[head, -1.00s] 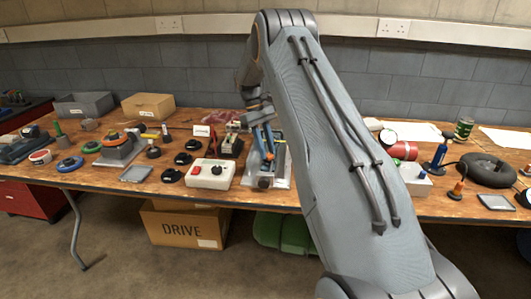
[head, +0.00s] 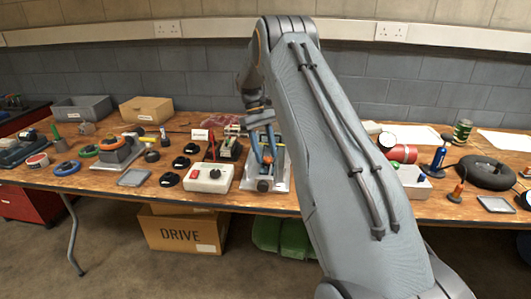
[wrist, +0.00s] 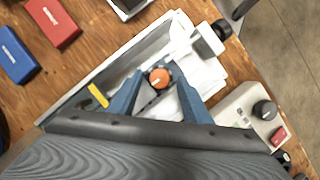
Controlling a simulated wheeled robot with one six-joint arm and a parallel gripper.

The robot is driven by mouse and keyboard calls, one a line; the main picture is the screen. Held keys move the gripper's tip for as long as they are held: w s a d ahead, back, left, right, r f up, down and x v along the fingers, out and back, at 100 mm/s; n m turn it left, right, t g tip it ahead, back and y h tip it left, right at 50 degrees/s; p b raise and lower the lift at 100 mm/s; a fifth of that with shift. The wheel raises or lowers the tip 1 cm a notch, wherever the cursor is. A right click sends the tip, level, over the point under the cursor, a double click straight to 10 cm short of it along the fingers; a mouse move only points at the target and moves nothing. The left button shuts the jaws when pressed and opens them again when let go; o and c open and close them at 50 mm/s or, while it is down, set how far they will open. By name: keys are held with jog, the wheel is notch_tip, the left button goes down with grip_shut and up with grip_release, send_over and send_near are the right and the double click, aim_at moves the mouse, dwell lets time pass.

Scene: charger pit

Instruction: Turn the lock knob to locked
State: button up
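An orange round knob (wrist: 160,77) with a pale pointer mark sits on a grey-white metal fixture (wrist: 212,72); I cannot tell which setting the pointer marks. My gripper (wrist: 159,84) is over the fixture, its two blue fingers spread on either side of the knob. There appears to be a gap between each finger and the knob. In the head view my gripper (head: 264,158) points down at the fixture (head: 280,184) on the bench, and its fingers hide most of the fixture's middle. A yellow strip (wrist: 98,95) lies left of the fingers.
A pale control box (wrist: 240,118) with a black knob and red button stands beside the fixture; it also shows in the head view (head: 203,184). Blue (wrist: 16,56) and red (wrist: 52,22) blocks lie on the wooden bench. A black-ended part (wrist: 221,29) projects from the fixture.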

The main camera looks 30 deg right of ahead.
jog(key=b+v, duration=0.1)
jog(key=v, duration=0.6)
jog(key=shift+r, duration=0.4)
jog(key=shift+w+a, duration=0.1)
jog(key=s+a+r+m+t+p, duration=0.1)
jog(key=s+a+t, duration=0.1)
jog(key=s+a, duration=0.75)
jog(key=s+a+t+p, duration=0.1)
jog(key=s+a, duration=0.5)
jog(key=s, duration=0.7)
jog(key=s+a+f, duration=0.1)
jog(key=s+a, duration=0.1)
jog(key=s, duration=0.5)
jog(key=s+a+f+m+t+p, duration=0.1)
jog(key=s, duration=0.7)
jog(key=shift+a+f+t+y, duration=0.15)
jog(key=shift+a+t+y, duration=0.15)
jog(key=shift+a+y, duration=0.1)
